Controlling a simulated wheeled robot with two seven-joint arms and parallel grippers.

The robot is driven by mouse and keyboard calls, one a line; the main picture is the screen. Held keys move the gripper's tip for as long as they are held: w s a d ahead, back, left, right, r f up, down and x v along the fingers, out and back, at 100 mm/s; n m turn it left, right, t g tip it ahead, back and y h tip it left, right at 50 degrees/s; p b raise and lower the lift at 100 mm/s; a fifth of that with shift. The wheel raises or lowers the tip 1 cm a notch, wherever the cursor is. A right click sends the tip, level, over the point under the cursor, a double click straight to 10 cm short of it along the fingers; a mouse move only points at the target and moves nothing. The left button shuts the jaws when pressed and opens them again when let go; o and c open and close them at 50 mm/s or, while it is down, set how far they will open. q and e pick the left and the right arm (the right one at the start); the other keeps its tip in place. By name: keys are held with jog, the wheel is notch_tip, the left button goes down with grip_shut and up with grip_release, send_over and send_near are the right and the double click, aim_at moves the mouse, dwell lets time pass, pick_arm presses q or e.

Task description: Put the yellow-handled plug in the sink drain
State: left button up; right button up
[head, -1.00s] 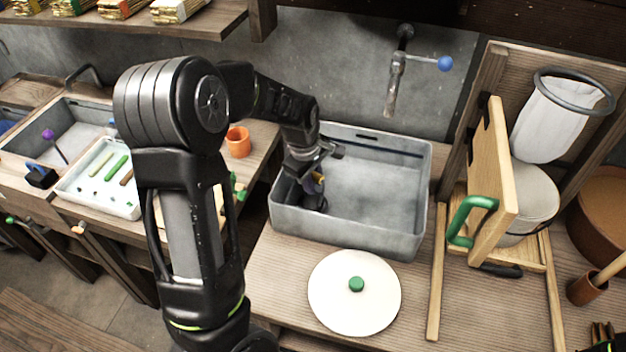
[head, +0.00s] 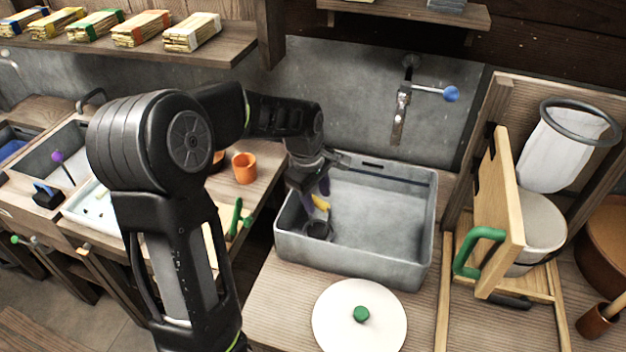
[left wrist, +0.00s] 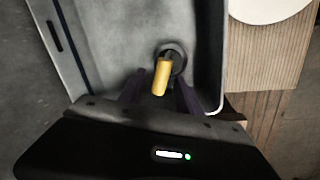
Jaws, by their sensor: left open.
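The yellow-handled plug (head: 320,203) is in the left part of the grey sink (head: 390,262). Its dark round base sits at the sink floor and its yellow handle points up. It also shows in the left wrist view (left wrist: 161,78), with the handle between and just beyond the fingers. My right gripper is not in view.
A white round lid with a green knob (head: 361,314) lies in front of the sink. A tap with a blue-ended lever (head: 451,94) hangs on the wall above. A wooden frame with a green handle (head: 480,250) stands to the right. The sink's right side is empty.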

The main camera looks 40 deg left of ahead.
pick_arm(q)
notch_tip(320, 180, up, 7)
jog(key=s, duration=0.1)
jog(key=shift+s, duration=0.2)
dwell(0.8)
